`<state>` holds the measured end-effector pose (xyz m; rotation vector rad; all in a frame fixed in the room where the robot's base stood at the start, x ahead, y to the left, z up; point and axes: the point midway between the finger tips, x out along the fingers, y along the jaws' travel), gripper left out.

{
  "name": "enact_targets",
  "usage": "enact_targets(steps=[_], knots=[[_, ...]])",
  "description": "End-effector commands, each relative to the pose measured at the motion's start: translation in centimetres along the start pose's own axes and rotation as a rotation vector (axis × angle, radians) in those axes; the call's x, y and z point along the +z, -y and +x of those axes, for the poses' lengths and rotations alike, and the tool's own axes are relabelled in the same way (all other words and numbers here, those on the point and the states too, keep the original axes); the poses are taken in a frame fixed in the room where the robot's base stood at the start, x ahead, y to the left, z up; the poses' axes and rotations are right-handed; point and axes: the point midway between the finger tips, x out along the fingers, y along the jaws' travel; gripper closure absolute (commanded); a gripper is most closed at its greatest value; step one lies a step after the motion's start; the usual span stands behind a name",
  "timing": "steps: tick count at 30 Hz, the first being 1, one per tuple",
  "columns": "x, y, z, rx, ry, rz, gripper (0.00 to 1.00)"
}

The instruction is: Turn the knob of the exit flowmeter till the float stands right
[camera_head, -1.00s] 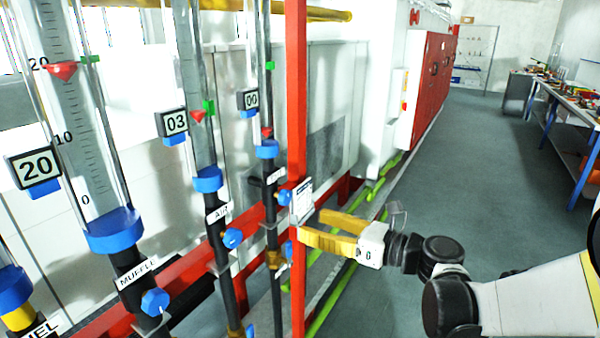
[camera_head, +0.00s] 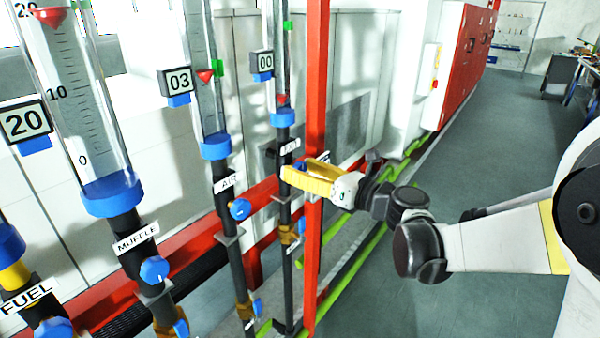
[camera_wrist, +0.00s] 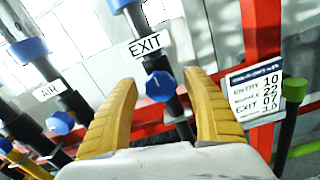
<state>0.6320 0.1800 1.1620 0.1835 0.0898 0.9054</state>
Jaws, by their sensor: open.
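The exit flowmeter is the thin glass tube (camera_head: 281,60) beside the red post. Its display (camera_head: 262,63) reads 00. Its red float (camera_head: 283,99) sits at the bottom of the tube, well below the green marker (camera_head: 288,21). My gripper (camera_head: 287,176) is at this meter's lower pipe and hides its knob in the head view. In the wrist view the blue exit knob (camera_wrist: 159,87) lies between the tips of my open yellow fingers (camera_wrist: 160,78), under the EXIT label (camera_wrist: 145,44). I cannot tell whether either finger touches it.
The red post (camera_head: 316,90) stands close beside my gripper. A white card (camera_wrist: 256,90) with setting values hangs at the right in the wrist view. The air knob (camera_head: 240,209) and muffle knob (camera_head: 154,269) are to the left. Open floor (camera_head: 480,170) lies to the right.

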Motion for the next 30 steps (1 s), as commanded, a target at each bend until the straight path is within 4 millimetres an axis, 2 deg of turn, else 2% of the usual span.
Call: enact_targets(steps=[8, 13, 14, 23, 30], knots=[[0.03, 0.00, 0.16, 0.000, 0.000, 0.000, 0.42], [0.02, 0.00, 0.15, 0.000, 0.000, 0.000, 0.93], [0.02, 0.00, 0.15, 0.000, 0.000, 0.000, 0.95], [0.03, -0.01, 0.15, 0.000, 0.000, -0.012, 0.95], [0.05, -0.03, 0.15, 0.000, 0.000, -0.099, 0.95]])
